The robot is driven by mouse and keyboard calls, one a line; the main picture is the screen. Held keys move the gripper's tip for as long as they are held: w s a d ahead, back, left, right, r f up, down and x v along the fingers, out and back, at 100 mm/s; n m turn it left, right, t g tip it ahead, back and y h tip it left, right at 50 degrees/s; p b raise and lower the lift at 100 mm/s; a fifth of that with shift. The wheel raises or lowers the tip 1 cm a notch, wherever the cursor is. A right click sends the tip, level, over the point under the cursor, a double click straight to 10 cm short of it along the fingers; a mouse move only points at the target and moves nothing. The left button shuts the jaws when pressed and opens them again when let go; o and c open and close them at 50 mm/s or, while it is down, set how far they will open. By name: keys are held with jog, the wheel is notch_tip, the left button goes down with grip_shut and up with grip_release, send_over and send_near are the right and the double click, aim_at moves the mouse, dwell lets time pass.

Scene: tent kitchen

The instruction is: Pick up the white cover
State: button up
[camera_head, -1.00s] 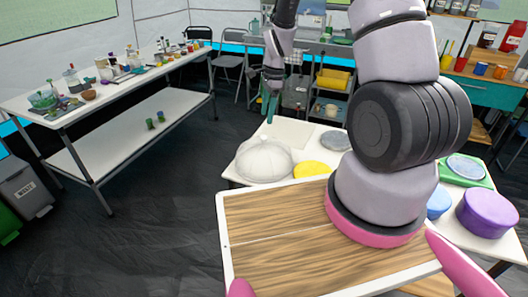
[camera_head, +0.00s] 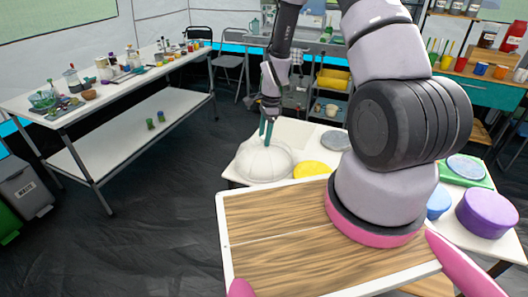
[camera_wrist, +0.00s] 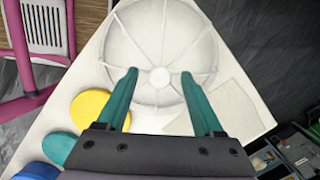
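The white cover (camera_head: 258,164) is a ribbed dome on the white table, left of the yellow disc. It also shows in the wrist view (camera_wrist: 160,30), with a small round knob (camera_wrist: 160,77) at its centre. My gripper (camera_head: 267,142) points down at the top of the cover. In the wrist view my gripper (camera_wrist: 159,73) has two teal fingers spread apart, one on each side of the knob, with nothing held between them. I cannot tell whether the fingertips touch the dome.
A yellow disc (camera_head: 312,169) and a grey disc (camera_head: 336,140) lie right of the cover. A flat pale sheet (camera_wrist: 228,106) lies beside it. A purple container (camera_head: 487,212) and a blue one (camera_head: 438,203) stand further right. A long white table (camera_head: 120,85) stands at the left.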

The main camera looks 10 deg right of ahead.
grip_shut()
dwell(1.3)
